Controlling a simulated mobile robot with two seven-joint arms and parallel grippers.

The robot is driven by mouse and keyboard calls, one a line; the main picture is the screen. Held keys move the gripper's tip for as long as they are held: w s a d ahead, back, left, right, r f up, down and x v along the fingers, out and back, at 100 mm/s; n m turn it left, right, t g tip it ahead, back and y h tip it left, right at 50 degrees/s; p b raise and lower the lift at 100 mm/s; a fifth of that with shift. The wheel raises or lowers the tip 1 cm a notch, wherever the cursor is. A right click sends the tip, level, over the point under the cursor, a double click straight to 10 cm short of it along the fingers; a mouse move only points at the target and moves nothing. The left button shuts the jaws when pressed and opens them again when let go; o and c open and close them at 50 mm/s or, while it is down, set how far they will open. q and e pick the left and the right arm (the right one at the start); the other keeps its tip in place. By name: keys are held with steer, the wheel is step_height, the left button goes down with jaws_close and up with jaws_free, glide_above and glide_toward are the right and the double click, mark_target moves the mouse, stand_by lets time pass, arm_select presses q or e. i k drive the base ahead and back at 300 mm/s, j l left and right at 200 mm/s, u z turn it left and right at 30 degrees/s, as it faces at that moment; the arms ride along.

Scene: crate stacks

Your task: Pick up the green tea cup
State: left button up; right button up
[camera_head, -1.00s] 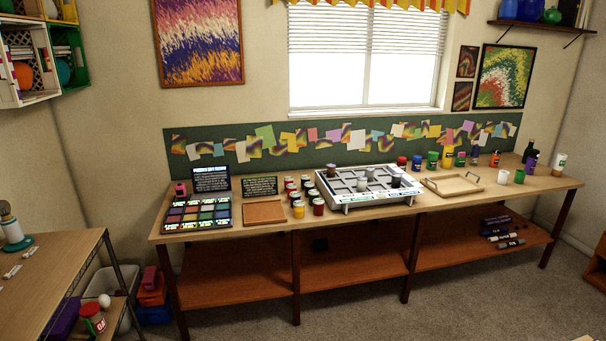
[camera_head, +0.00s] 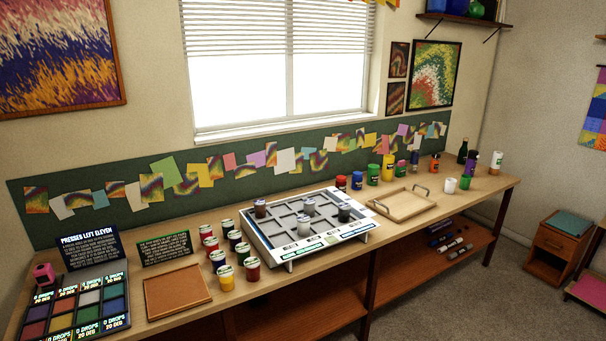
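A small green cup (camera_head: 463,182) stands upright near the right end of the long wooden table (camera_head: 400,226). It is right beside a white cup (camera_head: 450,186). It is small in the view, so I cannot tell what is in it. Neither of my grippers is in view.
A wooden tray (camera_head: 430,207) lies left of the cups. Bottles (camera_head: 469,163) and paint jars (camera_head: 388,168) stand behind. A white rack (camera_head: 272,254) with jars is mid-table, with several lidded jars (camera_head: 226,277) beside it. Open floor (camera_head: 450,300) lies in front at right.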

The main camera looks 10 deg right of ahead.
mark_target(465, 180)
steer(key=i+l+z, duration=0.1)
steer(key=i+z, duration=0.65)
steer(key=i+j+z, duration=0.15)
steer(key=i+z, duration=0.25)
steer(key=i, duration=0.15)
steer(key=i+l+z, duration=0.1)
steer(key=i, duration=0.3)
steer(key=i+l, duration=0.25)
steer(key=i, duration=0.2)
steer(key=i+l+z, duration=0.15)
steer(key=i, duration=0.25)
steer(key=i+u, duration=0.1)
steer(key=u, duration=0.3)
steer(key=l+u, duration=0.15)
steer(key=u, duration=0.3)
steer(key=i+l+u, duration=0.15)
steer(key=u, duration=0.25)
steer(key=i+l+u, duration=0.1)
steer(key=l+u, duration=0.25)
steer(key=l, duration=0.15)
steer(key=l+u, duration=0.35)
steer(key=l, duration=0.15)
steer(key=l+u, duration=0.2)
steer(key=l, duration=0.55)
steer(key=l+u, duration=0.2)
steer(key=l, duration=0.55)
steer(key=k+l+u, duration=0.15)
steer(key=l, duration=0.55)
